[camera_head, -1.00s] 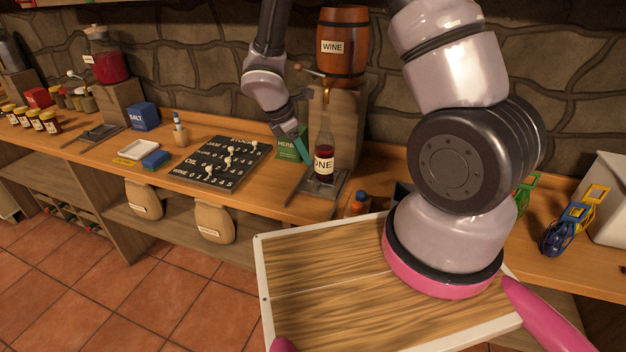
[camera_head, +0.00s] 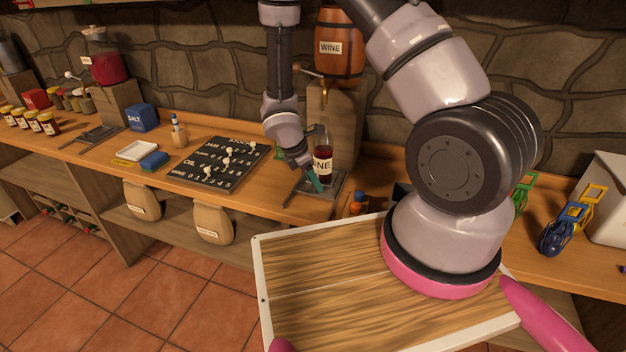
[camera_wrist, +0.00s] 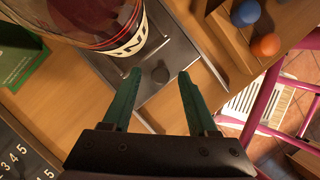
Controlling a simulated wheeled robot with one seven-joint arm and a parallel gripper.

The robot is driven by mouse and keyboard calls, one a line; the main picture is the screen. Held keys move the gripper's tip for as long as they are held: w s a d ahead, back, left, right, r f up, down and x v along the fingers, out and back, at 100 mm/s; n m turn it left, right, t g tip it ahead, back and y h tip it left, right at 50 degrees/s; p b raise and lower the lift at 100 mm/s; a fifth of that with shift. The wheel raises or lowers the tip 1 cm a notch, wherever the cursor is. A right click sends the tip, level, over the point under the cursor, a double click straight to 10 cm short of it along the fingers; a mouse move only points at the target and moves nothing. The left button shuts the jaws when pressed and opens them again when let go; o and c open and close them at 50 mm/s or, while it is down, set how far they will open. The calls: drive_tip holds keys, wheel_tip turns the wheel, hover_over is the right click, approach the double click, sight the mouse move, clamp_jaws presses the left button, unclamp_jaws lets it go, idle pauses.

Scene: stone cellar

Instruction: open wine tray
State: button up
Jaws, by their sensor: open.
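The grey metal wine tray (camera_head: 314,207) lies on the counter below the wine barrel (camera_head: 340,62). A dark red wine bottle (camera_head: 323,160) stands on it. My gripper (camera_head: 314,181) is low over the tray, in front of the bottle. In the wrist view, the tray (camera_wrist: 188,58) passes below my gripper (camera_wrist: 160,77). Its two green fingers are open and empty.
A black board with white pegs (camera_head: 215,163) lies left of the tray. A wooden holder with blue and orange round tops (camera_wrist: 264,45) is close on the right in the wrist view. A white-rimmed wooden board (camera_head: 330,285) fills the foreground. A green herb box (camera_wrist: 22,58) is left.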

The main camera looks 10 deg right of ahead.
clamp_jaws()
drive_tip(key=shift+w+r, duration=0.1)
idle(1.2)
